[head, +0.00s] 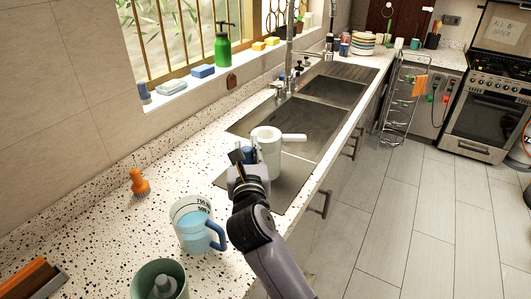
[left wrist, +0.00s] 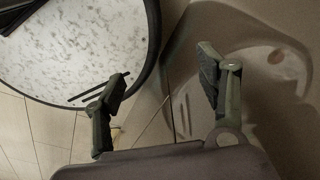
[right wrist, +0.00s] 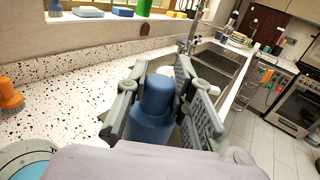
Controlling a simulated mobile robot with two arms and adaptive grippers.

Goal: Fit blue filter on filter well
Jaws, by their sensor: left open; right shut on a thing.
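My right gripper (head: 246,168) is shut on a blue filter (right wrist: 152,108), a rounded body with a narrower top. In the head view the filter shows only as a small blue patch beside a white vessel with a long handle (head: 268,150). I cannot tell whether they touch. A clear measuring jug (head: 190,236) with a blue handle stands on the counter left of my right arm. A green vessel (head: 146,292) with a grey cylinder inside stands at the bottom edge. I cannot tell for sure which is the filter well. My left gripper (left wrist: 163,78) is open and empty.
A steel sink (head: 300,128) lies beyond my right gripper. A round, dark-rimmed object (left wrist: 75,45) is near my left gripper.

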